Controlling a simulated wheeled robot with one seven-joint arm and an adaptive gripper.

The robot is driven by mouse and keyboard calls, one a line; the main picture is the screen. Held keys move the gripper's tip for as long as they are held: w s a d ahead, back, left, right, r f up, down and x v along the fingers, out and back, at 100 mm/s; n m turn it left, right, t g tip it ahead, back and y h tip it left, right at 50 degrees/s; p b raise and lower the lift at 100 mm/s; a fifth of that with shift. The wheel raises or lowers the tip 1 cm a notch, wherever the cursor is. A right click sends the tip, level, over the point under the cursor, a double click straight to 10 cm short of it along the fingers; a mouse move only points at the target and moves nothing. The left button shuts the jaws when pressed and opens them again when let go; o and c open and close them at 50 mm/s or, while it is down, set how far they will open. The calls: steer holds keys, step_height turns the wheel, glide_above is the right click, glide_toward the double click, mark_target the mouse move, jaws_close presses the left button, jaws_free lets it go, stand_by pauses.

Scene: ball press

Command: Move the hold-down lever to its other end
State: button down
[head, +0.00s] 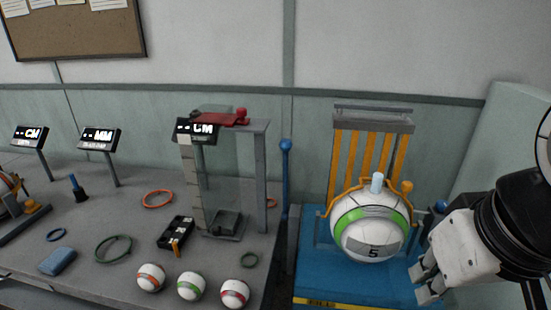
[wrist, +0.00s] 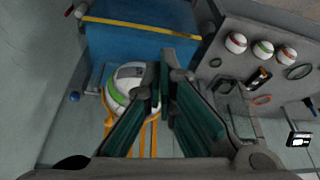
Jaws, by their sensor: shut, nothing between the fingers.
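The press has a blue base (head: 325,258), which also shows in the wrist view (wrist: 130,45). A white ball (head: 368,228) with a green band and a "5" sits on it, clasped by an orange curved piece (head: 407,187) with a knob. A tall blue ball-topped lever (head: 285,175) stands upright left of the base. A smaller blue knob (head: 440,207) shows at the right, also in the wrist view (wrist: 74,96). I cannot tell which is the hold-down lever. My gripper (head: 417,283) is shut and empty, right of the ball; its fingers also show in the wrist view (wrist: 166,70).
Orange bars (head: 342,150) under a grey crosspiece (head: 374,121) rise behind the ball. The grey table (head: 120,205) at left holds a clear-walled stand (head: 262,165), several loose balls (head: 191,286), rings and small display signs (head: 99,139). A wall stands close behind.

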mark_target(286, 157)
stand_by(0.4)
steer(key=c, duration=1.7)
jaws_free()
steer(key=shift+w+r, duration=0.1)
steer(key=shift+w, duration=0.2)
steer(key=shift+o, duration=0.7)
steer(key=w+a+r+t+p, duration=0.1)
steer(key=w, duration=0.6)
steer(key=w+a+r+t+p, duration=0.2)
steer(key=w, duration=0.6)
steer(key=shift+w+a+r+y, duration=0.2)
steer(key=shift+w+a+y, duration=0.1)
steer(key=shift+y, duration=0.1)
steer(key=w+a+f+t+p, duration=0.1)
steer(key=w+a+t+p, duration=0.3)
steer(key=w, duration=1.1)
steer(key=w+a+f+t+p, duration=0.25)
steer(key=w+a+f, duration=0.2)
steer(key=w, duration=0.25)
step_height(286, 157, down, 9)
steer(key=a+t+p, duration=0.2)
steer(key=t+p, duration=0.1)
steer(key=t, duration=0.1)
steer(key=shift+h, duration=0.4)
steer(key=w, duration=0.6)
steer(key=w+b, duration=0.1)
steer(key=w, duration=0.6)
steer(key=shift+d+r, duration=0.1)
steer(key=shift+r, duration=0.1)
steer(key=shift+c, duration=0.4)
